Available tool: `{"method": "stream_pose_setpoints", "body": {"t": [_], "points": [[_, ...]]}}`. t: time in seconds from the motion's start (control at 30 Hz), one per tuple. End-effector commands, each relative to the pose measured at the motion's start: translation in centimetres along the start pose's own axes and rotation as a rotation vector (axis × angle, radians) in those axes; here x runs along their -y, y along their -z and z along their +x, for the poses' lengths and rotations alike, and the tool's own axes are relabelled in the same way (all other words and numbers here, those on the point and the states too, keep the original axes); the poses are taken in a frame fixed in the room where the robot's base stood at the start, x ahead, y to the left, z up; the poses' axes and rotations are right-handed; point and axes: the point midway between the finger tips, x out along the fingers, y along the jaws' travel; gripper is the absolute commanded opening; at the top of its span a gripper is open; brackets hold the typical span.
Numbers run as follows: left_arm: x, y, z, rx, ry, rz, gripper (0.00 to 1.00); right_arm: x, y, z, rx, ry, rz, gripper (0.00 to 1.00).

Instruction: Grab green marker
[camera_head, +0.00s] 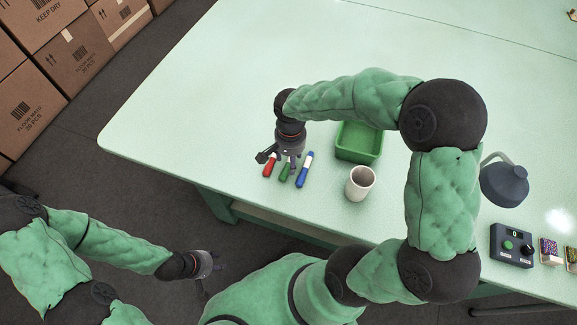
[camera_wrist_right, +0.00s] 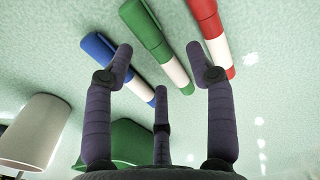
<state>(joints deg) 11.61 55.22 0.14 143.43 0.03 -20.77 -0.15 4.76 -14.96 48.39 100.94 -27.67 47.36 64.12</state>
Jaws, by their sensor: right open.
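The green marker (camera_head: 286,172) lies on the pale green table between the red marker (camera_head: 270,166) and the blue marker (camera_head: 304,170). In the right wrist view, the green marker (camera_wrist_right: 147,32) lies ahead between my spread fingers, with the blue marker (camera_wrist_right: 110,52) to its left and the red marker (camera_wrist_right: 208,25) to its right. My right gripper (camera_head: 283,160) is open and empty above the markers, hiding part of them in the head view; it also shows in the right wrist view (camera_wrist_right: 161,65). My left gripper (camera_head: 212,263) hangs off the table, its fingers unclear.
A green bin (camera_head: 345,155) stands right of the markers, partly behind my right arm. A white cup (camera_head: 360,183) stands in front of it. A lamp (camera_head: 505,183) and control box (camera_head: 511,246) are at the right. The table's left part (camera_head: 190,110) is clear.

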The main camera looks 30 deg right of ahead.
Motion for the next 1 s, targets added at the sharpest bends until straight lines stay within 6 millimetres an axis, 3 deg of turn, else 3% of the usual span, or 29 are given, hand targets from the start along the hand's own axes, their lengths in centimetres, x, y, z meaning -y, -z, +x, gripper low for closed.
{"method": "stream_pose_setpoints", "body": {"t": [0.1, 0.33, 0.37, 0.5, 0.53, 1.0], "points": [[0.28, 0.03, 0.8, 0.0, 0.0, 0.0, 0.4, -0.05, -0.02, 1.7, 0.001, -0.001, 0.001, 0.56], [0.25, 0.03, 0.7, 0.0, 0.0, 0.0, 0.4, -0.05, -0.01, 1.76, 0.0, 0.0, 0.001, 0.56], [0.25, 0.03, 0.7, 0.0, 0.0, 0.0, 0.4, -0.05, -0.01, 1.76, 0.0, 0.0, 0.0, 0.53], [0.25, 0.03, 0.7, 0.0, 0.0, 0.0, 0.4, -0.05, -0.01, 1.75, 0.0, 0.0, 0.0, 0.14], [0.25, 0.03, 0.7, 0.0, 0.0, 0.0, 0.4, -0.05, -0.02, 1.75, 0.0, 0.0, 0.0, 0.1], [0.15, 0.02, 0.42, 0.0, 0.0, 0.0, 0.4, -0.03, -0.01, 1.26, 0.0, 0.0, 0.0, 0.1]]}}
